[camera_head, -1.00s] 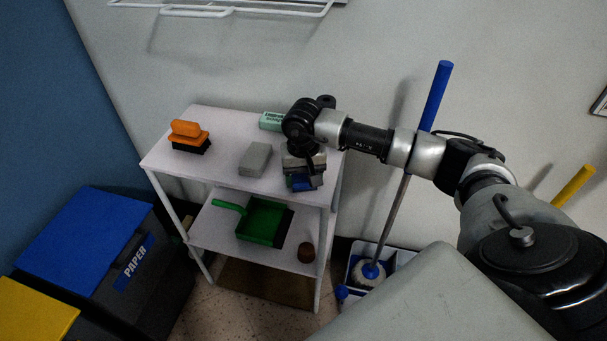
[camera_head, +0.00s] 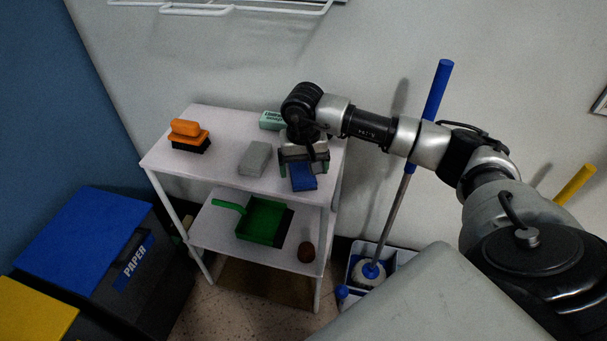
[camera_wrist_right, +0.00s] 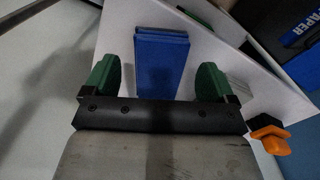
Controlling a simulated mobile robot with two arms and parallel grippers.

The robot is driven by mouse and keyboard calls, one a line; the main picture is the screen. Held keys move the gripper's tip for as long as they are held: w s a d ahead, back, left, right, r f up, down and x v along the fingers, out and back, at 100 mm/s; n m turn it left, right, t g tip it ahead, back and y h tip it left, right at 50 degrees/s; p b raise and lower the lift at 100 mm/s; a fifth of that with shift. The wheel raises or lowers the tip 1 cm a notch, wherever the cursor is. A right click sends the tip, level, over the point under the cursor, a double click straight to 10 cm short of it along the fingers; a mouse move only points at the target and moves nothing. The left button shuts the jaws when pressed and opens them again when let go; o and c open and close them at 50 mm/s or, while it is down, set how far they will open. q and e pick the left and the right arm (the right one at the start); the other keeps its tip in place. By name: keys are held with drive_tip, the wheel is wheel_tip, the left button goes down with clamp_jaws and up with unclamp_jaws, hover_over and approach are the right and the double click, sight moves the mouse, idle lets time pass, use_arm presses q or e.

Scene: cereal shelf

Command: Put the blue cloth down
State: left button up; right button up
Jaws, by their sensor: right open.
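The blue cloth (camera_head: 303,177) is a folded blue block lying on the right part of the white shelf's top board (camera_head: 222,165), close to its front edge. It also shows in the right wrist view (camera_wrist_right: 162,62), between two green fingertips. My right gripper (camera_head: 303,168) is just above and behind the cloth. In the right wrist view the gripper (camera_wrist_right: 155,82) is open, with a gap between each finger and the cloth. My left gripper is not in view.
A grey block (camera_head: 255,158), an orange brush (camera_head: 188,136) and a green box (camera_head: 271,120) stand on the same board. A green dustpan (camera_head: 264,220) and a brown cup (camera_head: 306,252) are on the lower shelf. A blue-handled mop (camera_head: 437,90) stands to the right.

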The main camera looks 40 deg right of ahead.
sight(303, 175)
wheel_tip(303, 175, up, 9)
idle(0.3)
drive_tip(key=shift+f, duration=0.1)
idle(0.4)
